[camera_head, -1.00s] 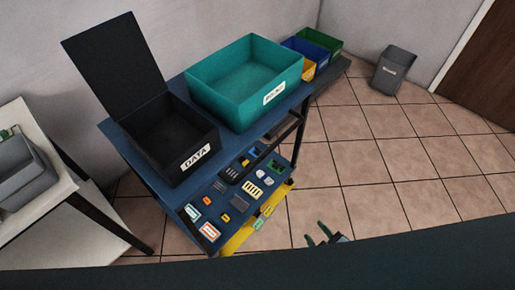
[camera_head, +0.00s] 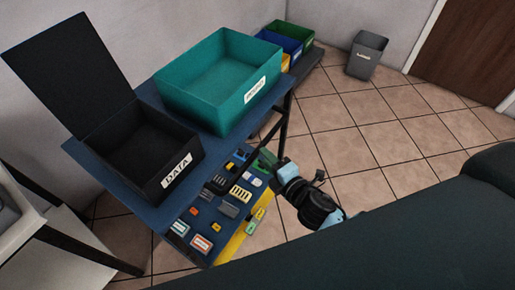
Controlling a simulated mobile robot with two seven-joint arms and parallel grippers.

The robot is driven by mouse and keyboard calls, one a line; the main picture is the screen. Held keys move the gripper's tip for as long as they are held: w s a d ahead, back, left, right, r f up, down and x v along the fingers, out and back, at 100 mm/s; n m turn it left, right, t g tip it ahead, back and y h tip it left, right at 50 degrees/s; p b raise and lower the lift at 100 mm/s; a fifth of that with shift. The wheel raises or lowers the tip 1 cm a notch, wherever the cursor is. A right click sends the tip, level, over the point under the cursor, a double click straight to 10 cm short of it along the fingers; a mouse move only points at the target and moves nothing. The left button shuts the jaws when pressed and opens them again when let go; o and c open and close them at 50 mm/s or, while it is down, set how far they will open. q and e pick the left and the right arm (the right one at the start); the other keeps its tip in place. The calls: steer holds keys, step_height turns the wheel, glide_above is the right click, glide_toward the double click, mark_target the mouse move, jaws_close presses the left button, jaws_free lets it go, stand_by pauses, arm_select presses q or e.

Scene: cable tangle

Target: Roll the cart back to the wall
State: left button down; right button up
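The cart has a blue top (camera_head: 146,91) and a lower blue shelf with small electrical parts. On the top stand an open black DATA box (camera_head: 128,163) with a raised lid and a teal bin (camera_head: 205,95). The cart's right side has dark posts and a dark bar. My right gripper (camera_head: 281,168) is beside that side, near the bar and the lower shelf, pointing up and left. Its fingertips are not clear, so I cannot tell whether it touches the cart. My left gripper is not in view. The pale wall (camera_head: 190,22) is behind the cart.
A white table (camera_head: 22,236) with a grey bin stands close on the left. Blue and green bins (camera_head: 293,30) stand on a low surface behind the cart. A grey waste bin (camera_head: 365,57) is by the wall. Tiled floor (camera_head: 400,145) is clear on the right.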

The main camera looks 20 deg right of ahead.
mark_target(258, 148)
steer(key=shift+x, duration=2.75)
jaws_close()
